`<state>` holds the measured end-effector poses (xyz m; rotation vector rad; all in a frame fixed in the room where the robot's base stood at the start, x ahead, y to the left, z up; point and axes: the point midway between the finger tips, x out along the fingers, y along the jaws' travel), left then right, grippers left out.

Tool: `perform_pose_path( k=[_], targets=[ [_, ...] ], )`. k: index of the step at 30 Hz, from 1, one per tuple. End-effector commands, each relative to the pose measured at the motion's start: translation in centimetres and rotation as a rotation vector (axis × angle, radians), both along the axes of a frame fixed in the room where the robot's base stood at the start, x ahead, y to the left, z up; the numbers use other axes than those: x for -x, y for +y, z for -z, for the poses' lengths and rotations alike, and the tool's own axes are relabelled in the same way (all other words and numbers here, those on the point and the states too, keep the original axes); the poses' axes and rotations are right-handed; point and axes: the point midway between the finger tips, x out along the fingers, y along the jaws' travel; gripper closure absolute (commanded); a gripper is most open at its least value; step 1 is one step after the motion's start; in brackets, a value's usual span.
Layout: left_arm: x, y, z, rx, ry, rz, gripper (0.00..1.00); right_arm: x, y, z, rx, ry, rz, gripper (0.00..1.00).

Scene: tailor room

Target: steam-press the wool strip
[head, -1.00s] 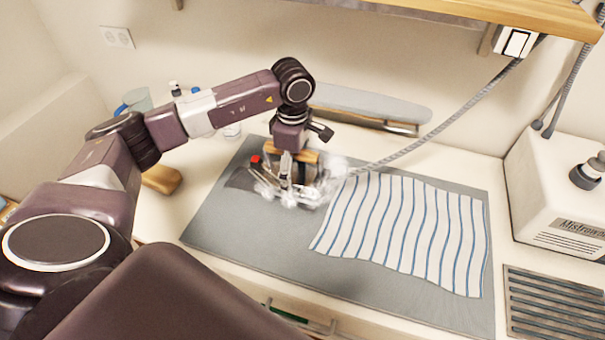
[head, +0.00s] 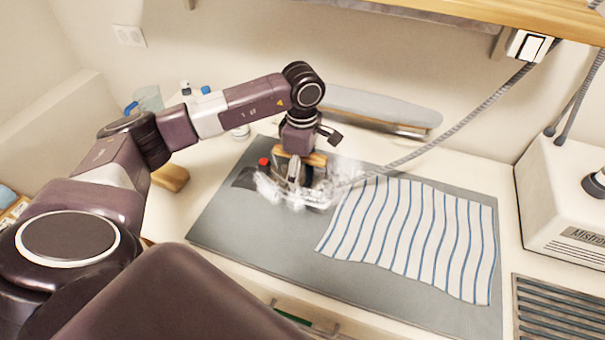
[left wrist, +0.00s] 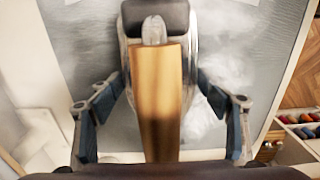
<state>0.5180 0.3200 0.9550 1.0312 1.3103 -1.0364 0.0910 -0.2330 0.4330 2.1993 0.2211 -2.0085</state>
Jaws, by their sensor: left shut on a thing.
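My left gripper (head: 294,168) is shut on the wooden handle of a steam iron (head: 313,160). The handle (left wrist: 160,85) stands between the two fingers in the left wrist view. The iron is low over the grey pressing mat (head: 225,225), and white steam hides its lower part, so I cannot tell whether it touches. A dark grey piece (head: 245,178), perhaps the wool strip, shows just left of the iron and is partly hidden by iron and steam. A white cloth with blue stripes (head: 415,235) lies spread on the mat right of the iron. My right gripper is not in view.
A grey hose runs from the iron up to the right. A padded board (head: 375,105) lies behind the mat. A white steam unit (head: 570,200) and a slatted grille (head: 560,310) are at right. A wooden block (head: 170,177) and bottles stand left. The mat's front left is clear.

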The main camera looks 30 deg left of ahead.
Motion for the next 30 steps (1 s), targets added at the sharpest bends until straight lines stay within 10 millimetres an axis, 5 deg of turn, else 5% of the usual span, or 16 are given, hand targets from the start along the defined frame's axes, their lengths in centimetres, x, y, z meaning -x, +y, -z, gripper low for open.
perform_pose_path(
  k=[30],
  targets=[
    [-0.2,0.0,2.1,0.001,-0.008,-0.001,0.88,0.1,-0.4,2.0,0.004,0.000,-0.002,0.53]
  ],
)
